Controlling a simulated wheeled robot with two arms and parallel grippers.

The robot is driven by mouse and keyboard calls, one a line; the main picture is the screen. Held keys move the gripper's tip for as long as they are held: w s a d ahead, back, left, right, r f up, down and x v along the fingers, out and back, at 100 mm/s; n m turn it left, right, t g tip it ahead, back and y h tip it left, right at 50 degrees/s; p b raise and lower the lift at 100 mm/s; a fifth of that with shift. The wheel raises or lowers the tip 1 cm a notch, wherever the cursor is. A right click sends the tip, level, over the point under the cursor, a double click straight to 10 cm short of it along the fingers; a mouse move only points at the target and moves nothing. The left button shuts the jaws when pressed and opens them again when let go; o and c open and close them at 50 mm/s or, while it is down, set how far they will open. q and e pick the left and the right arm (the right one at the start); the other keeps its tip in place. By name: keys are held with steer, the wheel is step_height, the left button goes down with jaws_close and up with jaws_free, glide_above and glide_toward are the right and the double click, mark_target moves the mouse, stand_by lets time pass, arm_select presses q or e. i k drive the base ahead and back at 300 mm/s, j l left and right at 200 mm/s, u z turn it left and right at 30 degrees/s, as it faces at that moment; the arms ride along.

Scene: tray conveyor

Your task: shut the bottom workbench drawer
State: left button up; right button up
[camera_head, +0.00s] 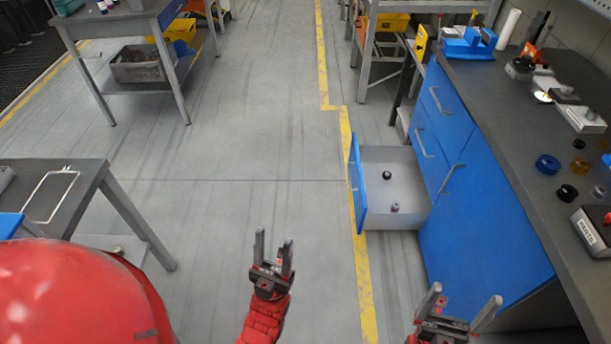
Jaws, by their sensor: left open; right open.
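The bottom workbench drawer (402,160) is pulled far out to the left of the blue workbench (483,205). Its blue front panel (356,182) faces left, over the yellow floor line. A black round item and a small dark-and-light item lie inside it. My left gripper (273,245) is open and empty, in front of the drawer and left of its front panel, apart from it. My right gripper (461,306) is open and empty, low in the picture near the workbench's blue door, and touches nothing that I can see.
The worktop (525,140) at right holds several caps, blocks and a blue fixture (470,43). A grey table (60,190) stands at left, and another table with a grey crate (143,64) at the back left. The floor between is clear.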

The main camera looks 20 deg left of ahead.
mark_target(373, 196)
steer(key=u, duration=0.2)
steer(key=i+j, duration=0.15)
steer(key=i, duration=0.3)
steer(key=i+j+z, duration=0.1)
steer(key=i, duration=0.35)
steer(key=i+j, duration=0.3)
steer(key=i, duration=0.15)
steer(key=l+z, duration=0.05)
